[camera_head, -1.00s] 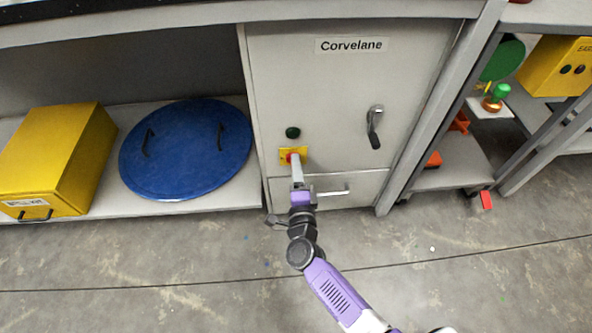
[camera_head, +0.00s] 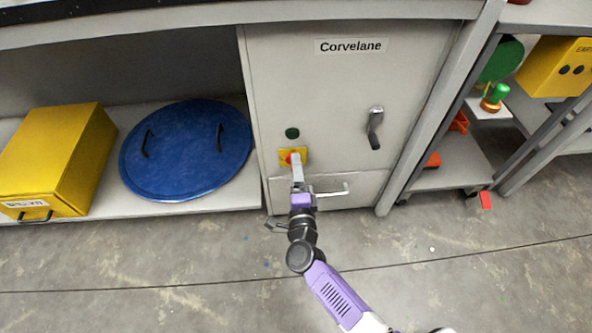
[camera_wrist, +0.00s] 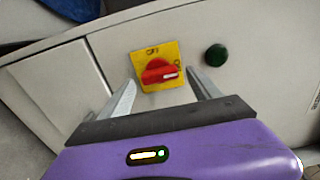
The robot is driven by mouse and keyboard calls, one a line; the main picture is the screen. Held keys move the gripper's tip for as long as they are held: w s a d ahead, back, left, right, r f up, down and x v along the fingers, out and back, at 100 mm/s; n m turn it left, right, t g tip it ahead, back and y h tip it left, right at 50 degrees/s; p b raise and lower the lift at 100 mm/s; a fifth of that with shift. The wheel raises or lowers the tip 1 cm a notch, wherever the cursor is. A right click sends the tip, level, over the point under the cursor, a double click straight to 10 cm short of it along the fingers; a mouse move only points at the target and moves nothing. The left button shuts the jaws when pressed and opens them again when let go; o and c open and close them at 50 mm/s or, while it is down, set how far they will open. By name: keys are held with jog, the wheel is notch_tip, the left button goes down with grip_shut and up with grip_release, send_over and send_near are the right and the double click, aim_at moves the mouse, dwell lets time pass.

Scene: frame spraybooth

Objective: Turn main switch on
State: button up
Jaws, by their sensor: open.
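The main switch is a red rotary knob on a square yellow plate (camera_head: 302,153), on the front of the grey cabinet. In the wrist view the red knob (camera_wrist: 159,72) lies across the plate, its white mark toward the right. Small lettering is on the plate, partly too small to read. My gripper (camera_head: 297,167) is in front of the switch, pointing at it. In the wrist view its two open fingers (camera_wrist: 160,80) stand one on each side of the knob, apart from each other. I cannot tell whether they touch the knob.
A dark green round button (camera_head: 292,133) is just above the switch. The cabinet (camera_head: 340,85), labelled Corvelane, has a dark door handle (camera_head: 375,127) and a lower drawer handle (camera_head: 332,191). A blue round lid (camera_head: 185,160) and a yellow box (camera_head: 55,155) lie on the left shelf.

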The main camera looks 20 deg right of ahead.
jog(key=p+v, duration=0.2)
jog(key=v, duration=0.5)
jog(key=shift+s, duration=0.15)
dwell(0.3)
